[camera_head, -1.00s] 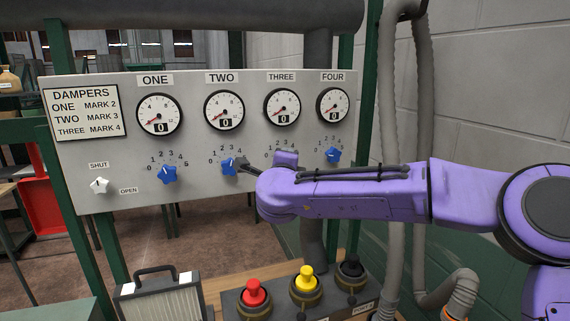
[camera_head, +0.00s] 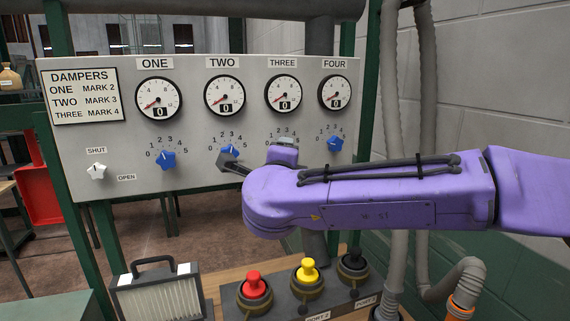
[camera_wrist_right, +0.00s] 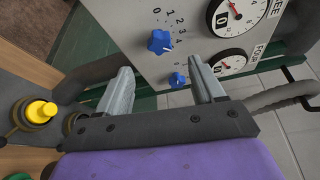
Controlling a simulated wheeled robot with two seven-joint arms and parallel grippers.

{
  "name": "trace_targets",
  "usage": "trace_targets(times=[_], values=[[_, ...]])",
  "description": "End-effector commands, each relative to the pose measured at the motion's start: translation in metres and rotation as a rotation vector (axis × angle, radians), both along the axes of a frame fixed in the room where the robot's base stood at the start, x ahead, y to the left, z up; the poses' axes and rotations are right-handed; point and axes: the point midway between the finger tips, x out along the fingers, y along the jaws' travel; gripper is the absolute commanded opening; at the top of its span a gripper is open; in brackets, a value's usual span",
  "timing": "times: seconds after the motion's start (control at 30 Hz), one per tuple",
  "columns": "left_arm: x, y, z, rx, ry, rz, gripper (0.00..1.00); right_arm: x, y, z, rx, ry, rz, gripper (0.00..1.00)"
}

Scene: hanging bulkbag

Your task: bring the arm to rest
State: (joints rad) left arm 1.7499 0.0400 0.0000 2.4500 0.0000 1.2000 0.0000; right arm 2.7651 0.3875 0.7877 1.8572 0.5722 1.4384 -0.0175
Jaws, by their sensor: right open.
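My right gripper (camera_head: 286,143) is mostly hidden behind my purple arm in the head view, in front of dial three. Only a pale grey finger shows above it. In the right wrist view the gripper (camera_wrist_right: 160,68) is open and empty, its two grey fingers well apart. A blue knob with a white pointer, knob three (camera_wrist_right: 160,41), shows beyond and between the fingers, apart from them. Knob four (camera_wrist_right: 177,80) is a smaller blue shape lower down. In the head view knob three is hidden, and a dark part of my wrist covers part of knob two (camera_head: 230,151). My left gripper is out of view.
The grey panel (camera_head: 135,215) carries several gauges reading 0, knob one (camera_head: 168,160), knob four (camera_head: 335,143) and a white shut/open knob (camera_head: 97,171). Grey hoses (camera_head: 398,100) hang at right.

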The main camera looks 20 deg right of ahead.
Motion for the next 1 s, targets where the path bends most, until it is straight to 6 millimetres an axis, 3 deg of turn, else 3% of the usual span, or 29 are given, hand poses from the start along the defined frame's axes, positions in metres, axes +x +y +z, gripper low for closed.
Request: trace_targets(times=[0.13, 0.43, 0.7, 1.0], values=[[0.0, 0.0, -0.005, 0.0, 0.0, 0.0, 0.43, -0.011, 0.004, 0.0, 0.001, 0.0, -0.001, 0.68], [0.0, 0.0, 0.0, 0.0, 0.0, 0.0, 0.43, -0.012, 0.004, 0.004, 0.001, 0.001, -0.001, 0.68], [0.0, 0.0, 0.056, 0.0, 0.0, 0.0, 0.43, -0.012, 0.004, 0.06, 0.0, 0.001, -0.001, 0.68], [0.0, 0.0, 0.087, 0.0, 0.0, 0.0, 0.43, -0.012, 0.004, 0.091, 0.0, 0.001, -0.001, 0.68]])
